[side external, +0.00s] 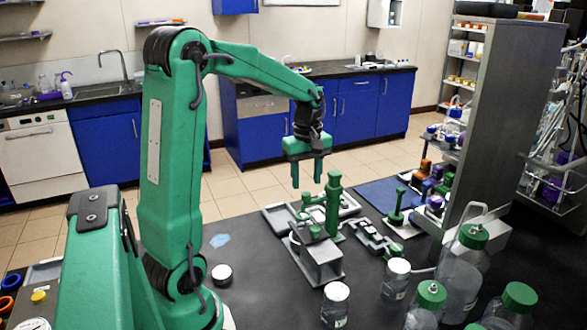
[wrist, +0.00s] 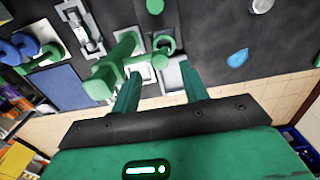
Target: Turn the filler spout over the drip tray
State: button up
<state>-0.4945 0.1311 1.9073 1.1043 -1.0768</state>
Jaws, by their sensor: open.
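The filler is a green upright post (side external: 333,205) on the bench, with a short green arm, apparently the spout (side external: 312,199), reaching left from it. In the wrist view the green filler (wrist: 112,72) stands just left of my fingers. A shallow pale grey tray (side external: 277,218) lies behind and left of the post; part of it shows between my fingers in the wrist view (wrist: 172,76). A second tray with a white inside (side external: 349,205) lies right of the post. I cannot tell which is the drip tray. My gripper (side external: 306,186) is open and empty, fingers pointing down, above and beside the filler.
A grey block fixture (side external: 318,262) stands in front of the filler. A grey clamp-like fixture (side external: 376,240) and a green-handled stand (side external: 396,208) are to the right. Green-capped bottles (side external: 462,270) and small jars (side external: 335,303) fill the front right. The bench at left front is mostly clear.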

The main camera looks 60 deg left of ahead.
aim_at(306, 193)
jog(key=shift+f, duration=1.85)
grip_shut()
